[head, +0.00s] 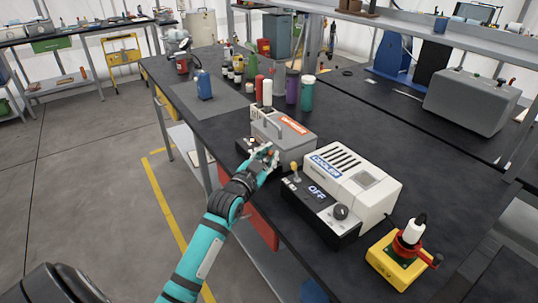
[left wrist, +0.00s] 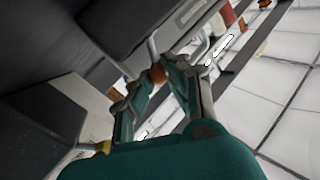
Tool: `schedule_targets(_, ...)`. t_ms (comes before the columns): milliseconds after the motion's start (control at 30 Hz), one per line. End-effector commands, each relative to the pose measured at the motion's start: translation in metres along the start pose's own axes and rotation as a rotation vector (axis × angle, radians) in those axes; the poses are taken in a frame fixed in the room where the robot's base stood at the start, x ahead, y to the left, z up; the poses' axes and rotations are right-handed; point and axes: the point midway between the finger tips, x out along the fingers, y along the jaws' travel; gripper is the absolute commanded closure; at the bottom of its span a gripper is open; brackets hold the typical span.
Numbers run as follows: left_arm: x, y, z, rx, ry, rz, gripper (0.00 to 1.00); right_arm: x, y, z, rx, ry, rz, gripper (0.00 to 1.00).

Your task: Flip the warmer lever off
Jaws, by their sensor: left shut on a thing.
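The warmer (head: 298,141) is a grey box with a carry handle and a red-orange label, on the dark bench in the head view. My left gripper (head: 268,153) is at its front face. In the left wrist view, the fingers of my left gripper (left wrist: 160,82) are closed around the lever's orange-brown knob (left wrist: 158,73), just under the warmer's dark edge. The gripper covers most of the warmer's front panel in the head view, so the lever's exact position is hard to tell. My right gripper is not in view.
A white cooler unit (head: 363,188) with a blue label, a yellow-tipped lever and an "OFF" display stands close to the right. A yellow box with a red collar (head: 396,267) is at the near right. Several bottles, including a purple one (head: 292,88), stand behind the warmer.

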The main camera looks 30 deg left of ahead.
Motion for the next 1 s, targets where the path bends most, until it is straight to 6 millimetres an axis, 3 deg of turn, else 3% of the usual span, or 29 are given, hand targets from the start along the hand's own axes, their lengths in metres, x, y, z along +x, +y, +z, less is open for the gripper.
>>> schedule_targets(267, 0.002, -0.006, -0.006, -0.079, -0.045, 0.020, 1.00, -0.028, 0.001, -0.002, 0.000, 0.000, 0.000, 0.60)
schedule_targets(700, 0.011, -0.023, -0.007, -0.404, -0.216, 0.090, 1.00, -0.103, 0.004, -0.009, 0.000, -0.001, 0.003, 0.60)
schedule_targets(1000, 0.017, -0.031, 0.002, -0.633, -0.334, 0.140, 1.00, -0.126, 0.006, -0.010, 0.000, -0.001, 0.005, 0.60)
